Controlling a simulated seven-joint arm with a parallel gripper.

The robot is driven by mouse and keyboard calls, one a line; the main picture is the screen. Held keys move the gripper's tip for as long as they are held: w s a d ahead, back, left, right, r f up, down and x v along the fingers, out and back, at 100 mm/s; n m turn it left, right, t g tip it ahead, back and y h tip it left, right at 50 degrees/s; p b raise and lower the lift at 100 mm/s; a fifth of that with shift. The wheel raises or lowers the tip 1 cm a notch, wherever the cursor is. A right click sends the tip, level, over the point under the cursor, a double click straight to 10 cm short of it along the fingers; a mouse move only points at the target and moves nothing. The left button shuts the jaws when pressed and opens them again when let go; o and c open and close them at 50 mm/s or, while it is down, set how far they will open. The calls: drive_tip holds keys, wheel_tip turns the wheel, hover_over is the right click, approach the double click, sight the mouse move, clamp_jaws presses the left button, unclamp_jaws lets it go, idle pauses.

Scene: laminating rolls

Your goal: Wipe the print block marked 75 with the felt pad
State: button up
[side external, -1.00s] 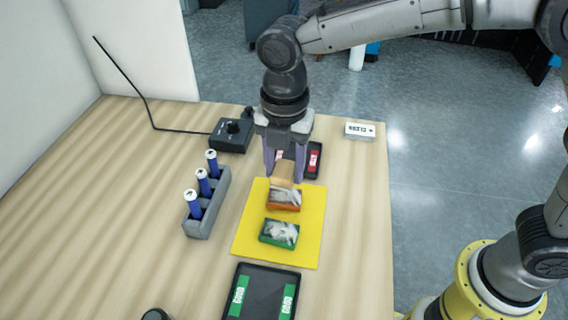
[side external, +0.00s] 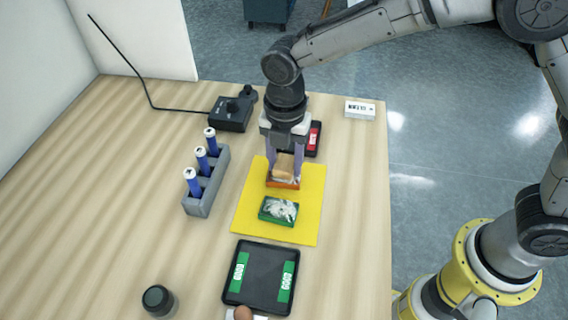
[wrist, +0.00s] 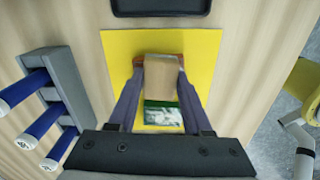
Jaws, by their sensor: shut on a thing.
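My gripper (side external: 285,174) is shut on a tan block, seemingly the felt pad (side external: 284,164). The pad also shows between my fingers in the wrist view (wrist: 162,80). It is over an orange-edged print block (side external: 285,184) on the yellow mat (side external: 252,215) and hides most of its picture. I cannot tell whether it touches. A green-edged print block (side external: 278,210) lies nearer the camera on the same mat; it shows partly behind the pad in the wrist view (wrist: 162,114). No number 75 is legible on either block.
A grey rack (side external: 206,190) with blue tubes stands left of the mat. A black tray with green labels (side external: 264,272) lies in front. A dark tray with a red label (side external: 315,138) lies behind my gripper. A black control box (side external: 230,113) and a white label block (side external: 359,109) stand farther back.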

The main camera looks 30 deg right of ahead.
drive_tip(key=shift+w+d, duration=0.55)
drive_tip(key=shift+w, duration=0.1)
drive_tip(key=s+a, duration=0.2)
drive_tip(key=s, duration=0.1)
drive_tip(key=shift+a, duration=0.55)
drive_tip(key=w+d, duration=0.2)
drive_tip(key=w, duration=0.1)
drive_tip(key=shift+w+d, duration=0.1)
drive_tip(key=shift+d, duration=0.25)
drive_tip(key=shift+s+a, duration=1.2)
drive_tip(key=shift+s, duration=0.25)
drive_tip(key=shift+s+a+r, duration=0.1)
drive_tip(key=shift+r, duration=4)
